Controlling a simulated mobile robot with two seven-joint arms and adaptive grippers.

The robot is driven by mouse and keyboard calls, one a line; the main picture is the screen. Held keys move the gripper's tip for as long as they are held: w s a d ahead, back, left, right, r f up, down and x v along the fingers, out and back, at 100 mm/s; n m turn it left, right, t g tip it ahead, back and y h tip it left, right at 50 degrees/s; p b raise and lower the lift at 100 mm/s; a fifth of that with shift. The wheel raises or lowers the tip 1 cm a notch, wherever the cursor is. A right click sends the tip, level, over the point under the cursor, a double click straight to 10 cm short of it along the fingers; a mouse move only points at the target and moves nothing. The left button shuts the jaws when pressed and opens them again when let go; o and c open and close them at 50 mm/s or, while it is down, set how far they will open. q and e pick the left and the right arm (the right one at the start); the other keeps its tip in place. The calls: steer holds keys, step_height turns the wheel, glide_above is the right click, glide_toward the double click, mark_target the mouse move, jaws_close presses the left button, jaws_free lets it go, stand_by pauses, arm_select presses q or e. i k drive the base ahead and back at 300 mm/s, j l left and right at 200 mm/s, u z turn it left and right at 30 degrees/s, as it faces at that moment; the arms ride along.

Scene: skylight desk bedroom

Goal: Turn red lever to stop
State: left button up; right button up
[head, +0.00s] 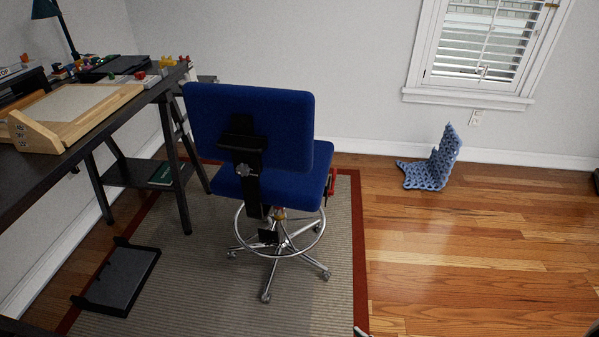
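A small device with a red knob-like part (140,75) sits at the back right of the dark desk (40,178). It is too small to tell whether this is the lever or how it is set. White lettering that seems to read STOP (4,71) is cut off at the left edge. Neither gripper can be made out. A small light-and-dark tip at the bottom edge is too cropped to identify.
The blue swivel chair (250,115) stands on the red-bordered rug (200,270), close to the desk. A black tray (118,277) lies on the rug. A wooden drafting board (75,110) is on the desk. A blue perforated object (435,165) rests on the clear wood floor.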

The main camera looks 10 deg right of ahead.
mark_target(331, 192)
steer(key=i+l+u, duration=0.1)
steer(key=l+u, duration=0.55)
steer(key=l, duration=0.25)
steer(key=l+u, duration=0.35)
steer(key=l, duration=1.2)
steer(key=k+l+u, duration=0.1)
steer(key=l, duration=1.1)
steer(key=k+l+u, duration=0.1)
steer(key=l, duration=0.5)
steer(key=k+l, duration=0.1)
steer(key=l, duration=0.5)
steer(key=i+u, duration=0.05)
